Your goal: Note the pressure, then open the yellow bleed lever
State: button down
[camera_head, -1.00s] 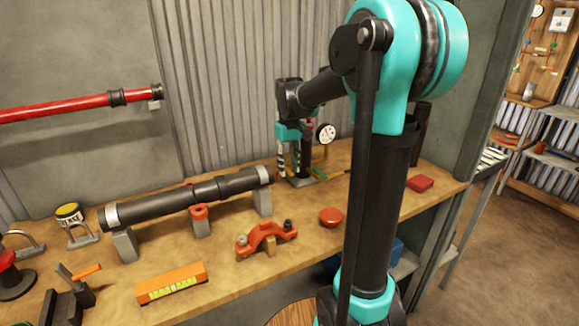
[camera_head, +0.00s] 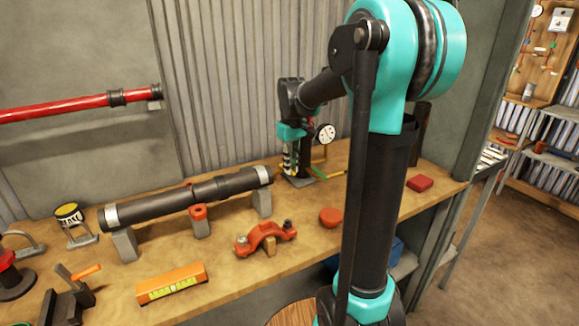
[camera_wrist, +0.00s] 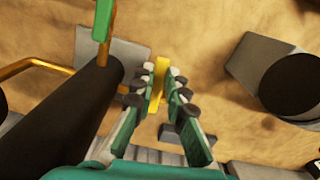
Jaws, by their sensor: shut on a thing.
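The yellow bleed lever (camera_wrist: 160,78) shows in the wrist view between my gripper's two fingertips (camera_wrist: 159,85). My gripper is shut on it, with pads against both sides. In the head view my gripper (camera_head: 290,160) points down at the back of the bench, beside a dark upright pipe (camera_head: 305,158) that partly hides behind it. The round white pressure gauge (camera_head: 325,134) stands just right of it, with a dial too small to read. A dark pipe (camera_wrist: 80,110) runs close on the left in the wrist view.
A long dark pipe (camera_head: 185,200) lies on grey supports to the left. A red coupling half (camera_head: 266,237), a red disc (camera_head: 331,217) and an orange level (camera_head: 171,283) lie on the wooden bench (camera_head: 225,262). A green handle (camera_wrist: 103,18) shows near the dark pipe.

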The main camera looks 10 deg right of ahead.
jog(key=shift+w+d+n, duration=0.2)
jog(key=shift+d+n, duration=0.1)
jog(key=shift+n, duration=0.5)
jog(key=c, duration=1.5)
grip_release()
jog(key=shift+c, duration=0.2)
notch_tip(320, 180, up, 12)
jog(key=shift+c, duration=0.2)
